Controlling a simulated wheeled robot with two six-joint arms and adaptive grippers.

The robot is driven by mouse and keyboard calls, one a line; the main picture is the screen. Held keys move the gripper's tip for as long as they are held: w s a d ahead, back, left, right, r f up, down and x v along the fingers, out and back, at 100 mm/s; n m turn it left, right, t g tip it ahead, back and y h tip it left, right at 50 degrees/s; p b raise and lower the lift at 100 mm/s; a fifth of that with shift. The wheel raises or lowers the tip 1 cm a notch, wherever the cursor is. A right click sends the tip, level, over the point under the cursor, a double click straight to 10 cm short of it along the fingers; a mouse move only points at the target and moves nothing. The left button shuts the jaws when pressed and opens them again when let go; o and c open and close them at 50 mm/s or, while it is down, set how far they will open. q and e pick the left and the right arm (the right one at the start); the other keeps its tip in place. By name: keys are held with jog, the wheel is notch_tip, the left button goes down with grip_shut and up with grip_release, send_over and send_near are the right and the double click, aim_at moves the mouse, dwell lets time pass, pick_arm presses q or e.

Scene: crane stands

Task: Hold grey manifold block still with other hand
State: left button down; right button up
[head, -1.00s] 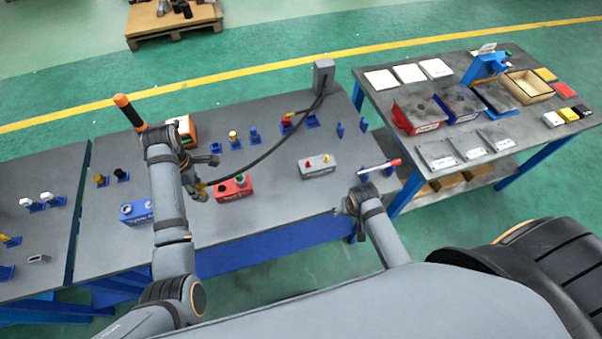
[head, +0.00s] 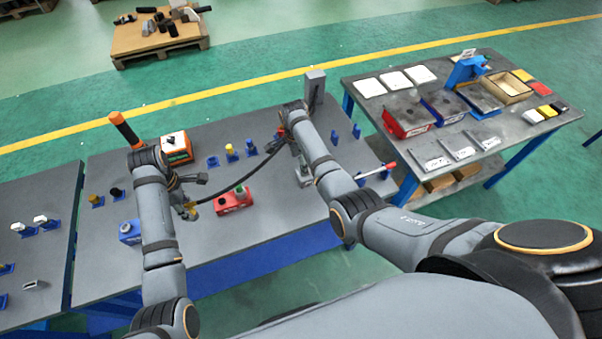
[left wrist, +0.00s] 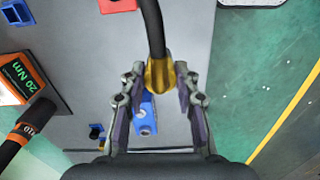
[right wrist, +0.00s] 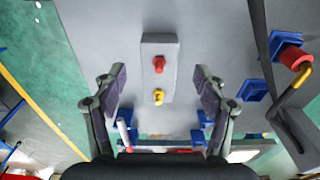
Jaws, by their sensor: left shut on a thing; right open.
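The grey manifold block (right wrist: 160,45) shows in the right wrist view with a red fitting (right wrist: 159,64) and a yellow fitting (right wrist: 158,97) on top. In the head view the block (head: 304,178) is mostly hidden behind my right arm. My right gripper (right wrist: 160,82) is open above the block, its fingers on either side of it in that view, with bare gaps between. My left gripper (left wrist: 158,88) is shut on the yellow end (left wrist: 158,72) of a black hose (head: 245,179). In the head view this left gripper (head: 190,205) is left of the red block (head: 233,201).
A blue block (head: 130,232), an orange 20 Nm device (head: 176,147) and several blue holders stand on the grey table. A red-tipped tool (head: 378,171) lies right of the manifold block. A second table (head: 440,140) stands at right.

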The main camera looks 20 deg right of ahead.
pick_arm(q)
jog(key=shift+d+f, duration=0.15)
jog(key=shift+d, duration=0.1)
pick_arm(e)
jog(key=shift+d+f, duration=0.2)
pick_arm(q)
jog(key=shift+f+b, duration=0.3)
jog(key=shift+b, duration=0.15)
pick_arm(e)
jog(key=shift+f, duration=0.3)
pick_arm(q)
notch_tip(320, 180, down, 6)
jog(key=b, duration=0.6)
jog(key=shift+f, duration=0.2)
pick_arm(e)
jog(key=f, duration=0.7)
jog(key=shift+d, duration=0.2)
pick_arm(q)
jog(key=shift+f+b, duration=0.25)
jog(key=shift+b, duration=0.2)
pick_arm(e)
jog(key=shift+f, duration=0.55)
pick_arm(q)
jog(key=shift+a+r, duration=0.1)
pick_arm(e)
jog(key=c, duration=1.2)
jog(key=shift+c, duration=0.2)
